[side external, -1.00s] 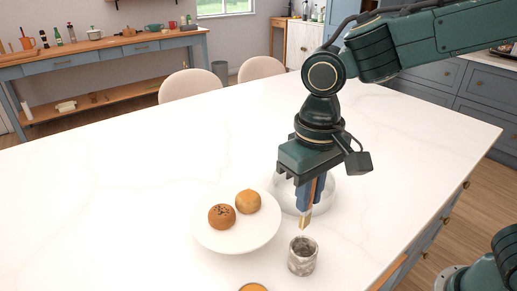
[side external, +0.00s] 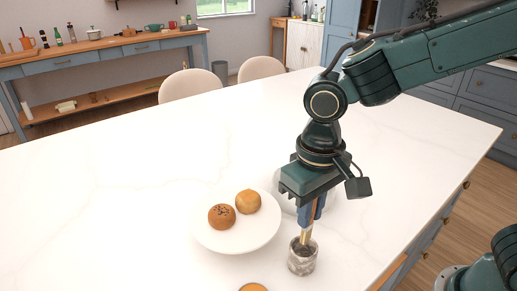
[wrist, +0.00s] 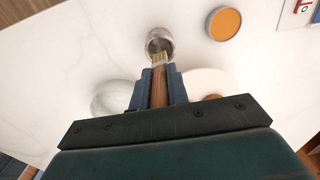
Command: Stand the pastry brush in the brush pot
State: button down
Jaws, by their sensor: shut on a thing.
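The pastry brush (side external: 306,236) hangs bristles down from my gripper (side external: 312,214), whose fingers are shut on its wooden handle. The brush looks nearly upright. The brush pot (side external: 302,261), a small grey marbled cup, stands on the white worktop directly below. The bristle end is at the pot's mouth and appears to dip inside the rim; how deep is hidden. In the wrist view the handle (wrist: 159,88) shows between the two blue fingers, and the pale bristles overlap the opening of the pot (wrist: 153,35).
A white plate (side external: 232,245) with two buns stands left of the pot. A clear bowl (side external: 286,200) sits behind my gripper, partly hidden. A round orange-topped thing (wrist: 224,23) lies near the pot. The left of the worktop (side external: 90,200) is clear.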

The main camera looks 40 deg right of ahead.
aim_at(306, 233)
jog(key=shift+f, duration=3.2)
jog(key=c, duration=1.3)
grip_release()
jog(key=shift+r, duration=0.1)
notch_tip(306, 233, up, 14)
jog(key=shift+f, duration=0.25)
